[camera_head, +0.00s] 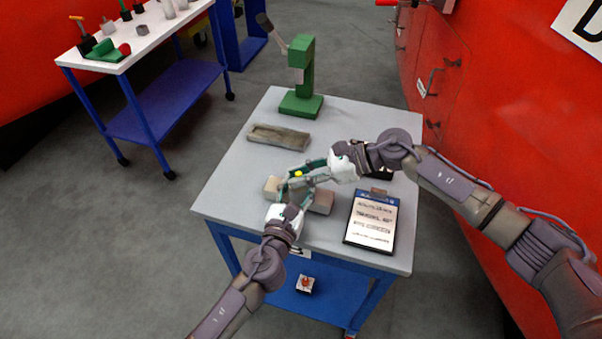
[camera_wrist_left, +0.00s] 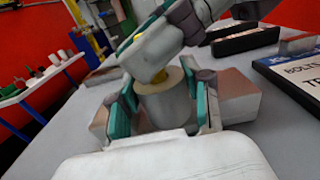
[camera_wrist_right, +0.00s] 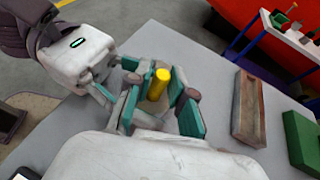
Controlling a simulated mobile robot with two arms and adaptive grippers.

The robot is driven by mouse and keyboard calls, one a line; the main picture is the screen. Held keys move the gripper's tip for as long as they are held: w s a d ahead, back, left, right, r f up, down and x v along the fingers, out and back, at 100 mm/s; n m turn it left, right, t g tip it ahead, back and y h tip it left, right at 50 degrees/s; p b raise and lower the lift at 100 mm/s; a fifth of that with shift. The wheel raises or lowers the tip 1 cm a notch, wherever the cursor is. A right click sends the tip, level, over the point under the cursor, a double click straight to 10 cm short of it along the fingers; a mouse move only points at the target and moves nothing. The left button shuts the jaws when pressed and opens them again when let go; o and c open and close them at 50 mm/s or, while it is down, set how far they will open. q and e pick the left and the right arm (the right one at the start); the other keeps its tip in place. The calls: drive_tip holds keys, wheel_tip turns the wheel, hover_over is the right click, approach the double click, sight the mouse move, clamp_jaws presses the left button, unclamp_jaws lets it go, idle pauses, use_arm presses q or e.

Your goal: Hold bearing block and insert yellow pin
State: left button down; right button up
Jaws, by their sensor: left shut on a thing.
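The bearing block (camera_wrist_left: 165,103) is a pale grey cylinder between the fingers of my left gripper (camera_wrist_left: 163,98), which is shut on it, low over the table. The yellow pin (camera_wrist_right: 158,84) is between the fingertips of my right gripper (camera_wrist_right: 157,90), which looks shut on it. How deep the pin sits cannot be told. In the head view the yellow pin (camera_head: 298,174) is a small dot between both grippers.
Beige blocks (camera_head: 321,201) lie either side of the bearing block. A wooden tray (camera_head: 279,137) and green press (camera_head: 302,80) stand farther back on the grey table (camera_head: 220,190). A tablet-like sign (camera_head: 371,220) lies at right. A red train body (camera_head: 520,110) borders the right.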

drive_tip(key=shift+o, duration=0.9)
drive_tip(key=shift+r, duration=0.2)
drive_tip(key=v, duration=1.2)
use_arm(q)
drive_tip(key=shift+c, duration=2.1)
unclamp_jaws()
